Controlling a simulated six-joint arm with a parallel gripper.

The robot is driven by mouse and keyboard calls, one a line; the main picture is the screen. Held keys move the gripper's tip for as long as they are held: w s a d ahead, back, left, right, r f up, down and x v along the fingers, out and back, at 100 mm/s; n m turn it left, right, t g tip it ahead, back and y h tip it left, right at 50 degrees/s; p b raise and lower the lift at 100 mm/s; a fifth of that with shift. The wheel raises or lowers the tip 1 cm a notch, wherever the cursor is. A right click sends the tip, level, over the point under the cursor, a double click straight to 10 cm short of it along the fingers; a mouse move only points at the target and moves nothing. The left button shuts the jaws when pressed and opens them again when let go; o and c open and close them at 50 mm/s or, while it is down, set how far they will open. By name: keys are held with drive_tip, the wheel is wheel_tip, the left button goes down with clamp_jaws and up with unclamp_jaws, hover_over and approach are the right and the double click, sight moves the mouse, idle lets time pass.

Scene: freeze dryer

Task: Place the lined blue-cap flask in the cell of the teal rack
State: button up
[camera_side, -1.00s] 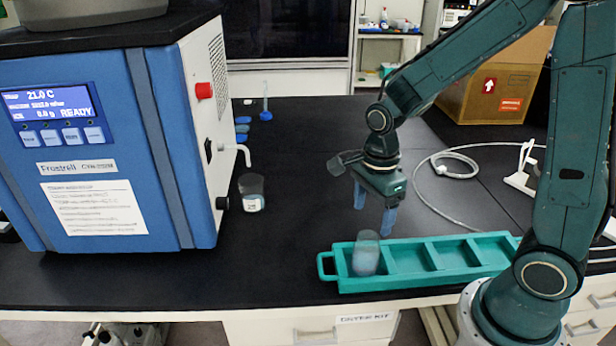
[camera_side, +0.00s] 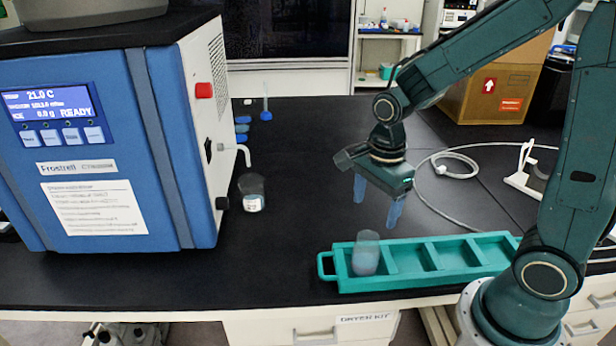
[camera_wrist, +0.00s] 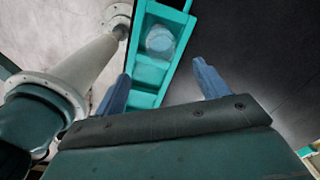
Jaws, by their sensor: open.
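The teal rack (camera_side: 400,284) lies along the bench's front edge, with several cells in a row. A translucent flask (camera_side: 365,258) with a bluish-grey lower part stands upright in its leftmost cell. The flask also shows in the wrist view (camera_wrist: 160,40), seen from above inside the rack (camera_wrist: 146,98). I cannot make out lines or a blue cap on it. My gripper (camera_side: 377,203) is open and empty above and behind the rack, apart from the flask. In the wrist view its two blue fingers (camera_wrist: 160,72) are spread wide.
The blue freeze dryer (camera_side: 100,170) fills the left. A dark-topped container with a white label (camera_side: 252,194) stands beside it. Blue caps (camera_side: 241,129) lie farther back. A white cable (camera_side: 450,165) and a cardboard box (camera_side: 495,90) are at right. The bench's middle is clear.

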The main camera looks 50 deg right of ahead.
drive_tip(key=s+a+r+n+t, duration=0.1)
drive_tip(key=s+r+n+t, duration=0.1)
drive_tip(key=s+r+n, duration=0.4)
drive_tip(key=s+r+n+t, duration=0.3)
drive_tip(key=s+r+n, duration=0.2)
drive_tip(key=n, duration=0.9)
drive_tip(key=shift+s+a+r+n, duration=0.35)
drive_tip(key=shift+r+n, duration=0.05)
drive_tip(key=shift+r, duration=1.05)
